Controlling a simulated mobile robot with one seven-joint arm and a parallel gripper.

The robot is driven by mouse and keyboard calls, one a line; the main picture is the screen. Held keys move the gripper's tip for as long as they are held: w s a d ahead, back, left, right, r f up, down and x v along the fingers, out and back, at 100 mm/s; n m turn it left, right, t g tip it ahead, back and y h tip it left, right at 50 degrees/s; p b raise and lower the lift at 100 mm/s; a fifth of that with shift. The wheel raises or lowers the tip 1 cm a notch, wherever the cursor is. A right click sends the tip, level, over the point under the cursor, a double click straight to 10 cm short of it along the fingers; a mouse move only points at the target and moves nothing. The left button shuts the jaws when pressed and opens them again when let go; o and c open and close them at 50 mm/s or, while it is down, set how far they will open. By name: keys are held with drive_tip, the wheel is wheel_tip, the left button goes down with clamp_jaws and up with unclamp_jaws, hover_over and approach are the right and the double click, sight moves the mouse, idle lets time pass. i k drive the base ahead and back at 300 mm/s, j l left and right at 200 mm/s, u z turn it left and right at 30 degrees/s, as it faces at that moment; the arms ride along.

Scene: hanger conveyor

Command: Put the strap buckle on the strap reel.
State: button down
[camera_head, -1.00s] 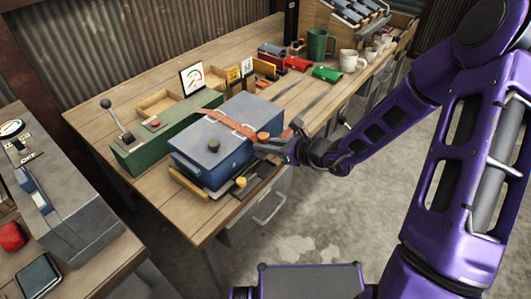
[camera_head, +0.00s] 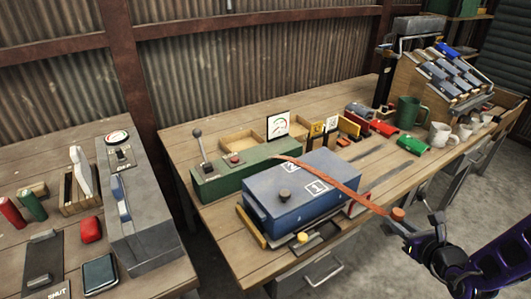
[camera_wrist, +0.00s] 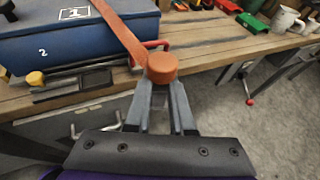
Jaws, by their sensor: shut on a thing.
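An orange strap (camera_head: 345,187) runs from the green box across the blue lidded box (camera_head: 290,205) and off its right side. Its end is a round orange buckle (camera_head: 398,213), also in the wrist view (camera_wrist: 161,67). My gripper (camera_head: 402,223) is shut on the buckle, off the bench's front edge to the right of the blue box. In the wrist view the buckle sits between the fingertips (camera_wrist: 160,86). I cannot tell for sure which part is the strap reel. A dark knob (camera_head: 285,194) stands on the blue lid, and a yellow knob (camera_head: 302,238) sits on a dark plate in front.
The green box (camera_head: 235,173) with a lever stands behind the blue box. A red handle (camera_wrist: 155,44) is beside the blue box, close to the strap. Mugs (camera_head: 440,134) and a green block (camera_head: 411,145) stand farther right. Open floor lies in front of the bench.

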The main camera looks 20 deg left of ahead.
sight(261, 152)
drive_tip(key=i+l, duration=0.1)
drive_tip(key=l, duration=0.2)
drive_tip(key=i+l, duration=0.1)
drive_tip(key=l, duration=0.25)
drive_tip(key=l+u, duration=0.15)
drive_tip(key=u, duration=0.15)
drive_tip(key=l+u, duration=0.2)
drive_tip(key=u, duration=1.2)
drive_tip(key=i+l, duration=0.05)
